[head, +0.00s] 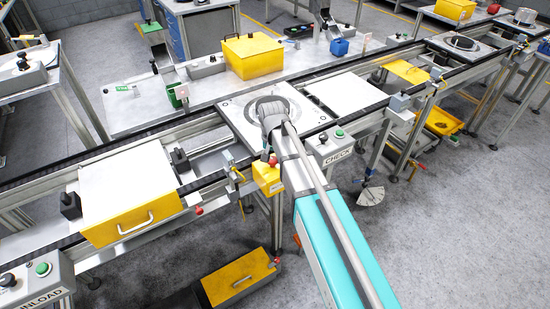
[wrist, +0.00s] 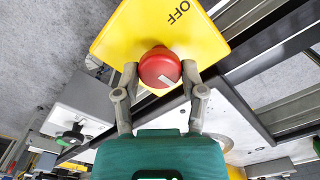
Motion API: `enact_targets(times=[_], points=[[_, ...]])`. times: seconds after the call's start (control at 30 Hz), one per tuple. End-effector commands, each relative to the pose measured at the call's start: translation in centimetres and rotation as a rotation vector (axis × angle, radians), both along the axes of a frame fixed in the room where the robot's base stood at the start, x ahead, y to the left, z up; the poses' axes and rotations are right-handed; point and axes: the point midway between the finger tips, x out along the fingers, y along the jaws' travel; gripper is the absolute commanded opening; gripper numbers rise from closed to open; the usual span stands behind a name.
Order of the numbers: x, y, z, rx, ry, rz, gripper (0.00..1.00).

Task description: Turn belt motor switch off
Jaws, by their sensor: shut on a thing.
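The belt motor switch is a yellow box with a round red knob (wrist: 160,66) on its face, seen in the wrist view. The word OFF is printed on the yellow face (wrist: 204,38), above and to the right of the knob. A white mark shows on the knob's lower right. My gripper (wrist: 160,74) is shut on the red knob, one finger on each side.
The CHECK button box (head: 334,149) sits just right of the switch. A pallet with a dark clutch ring (head: 284,98) lies on the conveyor behind my arm.

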Motion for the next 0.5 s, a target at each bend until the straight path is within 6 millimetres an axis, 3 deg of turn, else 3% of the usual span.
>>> enact_targets(times=[0.5], points=[[-0.07, 0.02, 0.00, 0.000, 0.002, 0.367, 0.06]])
